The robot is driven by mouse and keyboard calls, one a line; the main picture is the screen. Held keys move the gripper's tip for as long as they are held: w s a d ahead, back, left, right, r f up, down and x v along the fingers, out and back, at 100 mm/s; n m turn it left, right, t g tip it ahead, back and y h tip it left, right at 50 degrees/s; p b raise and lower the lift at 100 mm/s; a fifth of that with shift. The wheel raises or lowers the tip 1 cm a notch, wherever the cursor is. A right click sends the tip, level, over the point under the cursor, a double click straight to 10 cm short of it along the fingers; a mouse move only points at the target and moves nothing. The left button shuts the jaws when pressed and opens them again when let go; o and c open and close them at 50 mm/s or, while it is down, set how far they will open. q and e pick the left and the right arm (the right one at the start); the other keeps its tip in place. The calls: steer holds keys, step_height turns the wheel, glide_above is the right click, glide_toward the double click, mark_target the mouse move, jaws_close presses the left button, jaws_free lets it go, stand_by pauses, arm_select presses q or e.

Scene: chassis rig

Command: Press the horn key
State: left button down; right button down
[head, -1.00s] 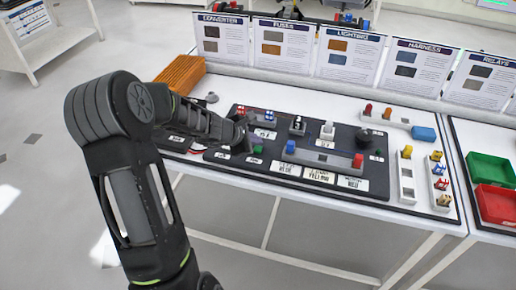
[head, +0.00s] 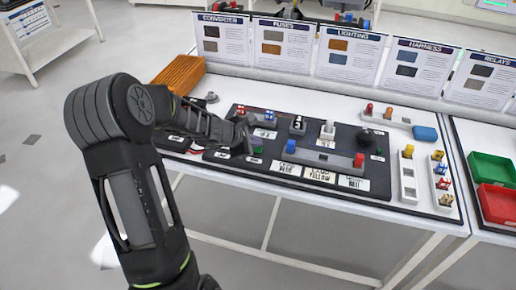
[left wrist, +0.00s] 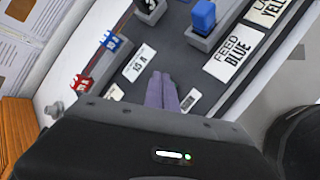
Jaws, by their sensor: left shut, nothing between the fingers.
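My left gripper (head: 245,138) is over the left part of the dark board (head: 222,157), with its tips low and close to the surface. In the left wrist view its two fingers (left wrist: 161,91) are together and empty. A small green piece (head: 257,150) shows just right of the fingertips in the head view. A small white label (left wrist: 190,100) lies right beside the fingers in the wrist view; its word is too blurred to read surely. I cannot make out a key marked horn; the fingers hide the spot under them, and contact cannot be told. My right gripper is not in view.
Red and blue fuses (left wrist: 82,82) stand beside the fingers, and a blue block (left wrist: 203,16) stands beyond on a grey bar. An orange finned block (head: 179,76) is at the back left. A dark knob (head: 367,135) and a red block (head: 359,160) are farther right.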

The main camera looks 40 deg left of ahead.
mark_target(256, 150)
arm_select(q)
steer(key=shift+f+b, duration=0.4)
steer(key=shift+b, duration=0.05)
stand_by(0.3)
steer(key=shift+r, duration=0.1)
steer(key=shift+r+p, duration=0.8)
step_height(256, 150, up, 5)
steer(key=p, duration=0.4)
stand_by(1.1)
